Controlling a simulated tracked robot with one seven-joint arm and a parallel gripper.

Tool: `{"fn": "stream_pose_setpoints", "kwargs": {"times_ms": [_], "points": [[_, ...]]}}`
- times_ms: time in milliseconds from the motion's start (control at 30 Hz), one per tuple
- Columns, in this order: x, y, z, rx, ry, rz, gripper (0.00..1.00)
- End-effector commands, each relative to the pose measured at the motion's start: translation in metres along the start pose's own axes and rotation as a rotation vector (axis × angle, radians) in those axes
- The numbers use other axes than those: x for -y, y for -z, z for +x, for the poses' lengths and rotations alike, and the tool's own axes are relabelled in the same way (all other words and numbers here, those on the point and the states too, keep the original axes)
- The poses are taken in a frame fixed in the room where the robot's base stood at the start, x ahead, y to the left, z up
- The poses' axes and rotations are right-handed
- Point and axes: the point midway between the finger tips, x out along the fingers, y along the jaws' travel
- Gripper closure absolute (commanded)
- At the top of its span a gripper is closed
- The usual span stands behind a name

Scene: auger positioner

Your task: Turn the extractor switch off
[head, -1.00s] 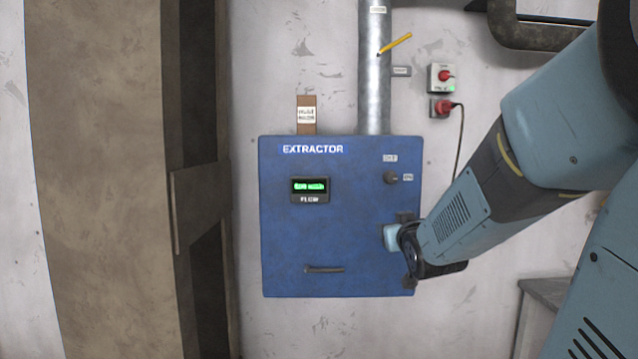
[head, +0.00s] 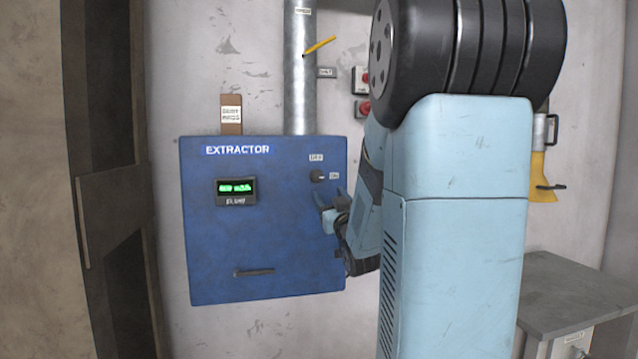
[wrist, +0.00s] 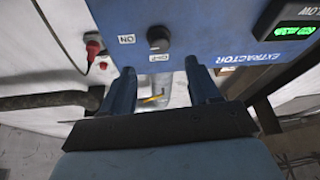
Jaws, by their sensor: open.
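The blue extractor box (head: 265,235) hangs on the wall, with a lit green flow display (head: 236,190). Its switch, a small dark round knob (head: 318,176), is at the upper right, with an OFF label above it and an ON label to its right. In the wrist view the knob (wrist: 158,39) shows beyond my fingertips, between the ON label and the OFF label. My gripper (head: 331,205) is open and empty, just below the knob and apart from it. In the wrist view its two fingers (wrist: 159,78) stand apart.
A metal duct (head: 299,75) rises from the box top, with a yellow pointer on it. Red wall switches (head: 364,107) are right of the duct, partly behind my arm. A grey bench (head: 575,290) stands at the lower right. A brown column (head: 110,200) is at left.

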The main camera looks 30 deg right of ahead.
Motion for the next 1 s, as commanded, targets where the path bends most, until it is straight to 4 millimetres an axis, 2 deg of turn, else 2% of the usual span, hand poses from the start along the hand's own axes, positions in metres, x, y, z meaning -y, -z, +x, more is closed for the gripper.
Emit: {"fn": "stream_pose_setpoints", "kwargs": {"times_ms": [300,500,700,967,1000], "points": [[0.000,0.000,0.056,0.000,0.000,0.000,0.39],[-0.001,0.000,0.079,0.001,-0.002,0.000,0.39],[-0.001,-0.001,0.088,0.002,-0.002,0.000,0.39],[-0.001,-0.001,0.089,0.002,-0.002,0.000,0.39],[-0.001,-0.001,0.089,0.002,-0.002,0.000,0.43]]}}
